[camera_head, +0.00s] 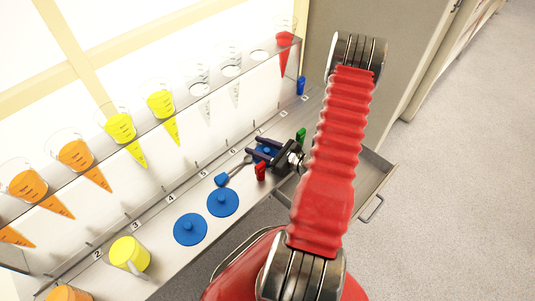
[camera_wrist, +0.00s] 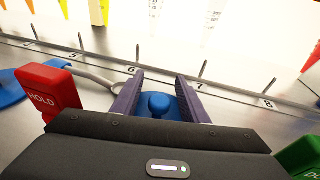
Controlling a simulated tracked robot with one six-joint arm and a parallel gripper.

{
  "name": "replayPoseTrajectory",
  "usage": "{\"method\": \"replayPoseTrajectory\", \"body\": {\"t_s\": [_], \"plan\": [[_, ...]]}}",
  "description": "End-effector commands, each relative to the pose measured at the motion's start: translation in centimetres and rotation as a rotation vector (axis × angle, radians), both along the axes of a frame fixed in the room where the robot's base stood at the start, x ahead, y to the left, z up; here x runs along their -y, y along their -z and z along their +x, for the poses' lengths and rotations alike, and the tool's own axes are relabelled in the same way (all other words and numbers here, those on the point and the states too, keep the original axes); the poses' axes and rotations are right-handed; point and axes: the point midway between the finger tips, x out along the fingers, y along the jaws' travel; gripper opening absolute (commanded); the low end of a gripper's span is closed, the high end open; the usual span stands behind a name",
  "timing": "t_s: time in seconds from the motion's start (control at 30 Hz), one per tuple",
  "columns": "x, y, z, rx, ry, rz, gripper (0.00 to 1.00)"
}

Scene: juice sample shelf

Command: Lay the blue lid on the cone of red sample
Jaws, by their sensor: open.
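The red sample cone (camera_head: 284,40) hangs in the far right end of the raised shelf in the head view. Its red tip (camera_wrist: 312,60) shows at the right edge of the wrist view. A blue lid with a round knob (camera_wrist: 159,104) lies on the counter between my fingers; it shows partly in the head view (camera_head: 267,151). My gripper (camera_wrist: 160,76) is open, with one finger on each side of the knob and a gap to it. In the head view my gripper (camera_head: 249,148) is low over the counter. Two more blue lids (camera_head: 190,229) (camera_head: 222,202) lie nearer the front.
A red HOLD block (camera_wrist: 48,88) stands left of my gripper and a green block (camera_wrist: 302,155) right. A blue-ended spoon (camera_head: 222,179) lies beside the lids. A yellow mug (camera_head: 129,254) stands at the front. Yellow and orange cones line the shelf (camera_head: 226,80). A drawer (camera_head: 372,188) hangs open.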

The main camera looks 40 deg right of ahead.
Motion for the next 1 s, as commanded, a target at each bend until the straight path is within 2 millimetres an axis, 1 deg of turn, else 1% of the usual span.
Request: {"method": "replayPoseTrajectory", "body": {"t_s": [0.07, 0.6, 1.0], "plan": [[0.01, 0.00, -0.01, 0.000, 0.000, 0.000, 0.39], [0.01, -0.01, -0.01, 0.000, 0.000, 0.000, 0.01], [0.04, -0.30, 0.00, 0.000, 0.000, -0.001, 0.00]]}}
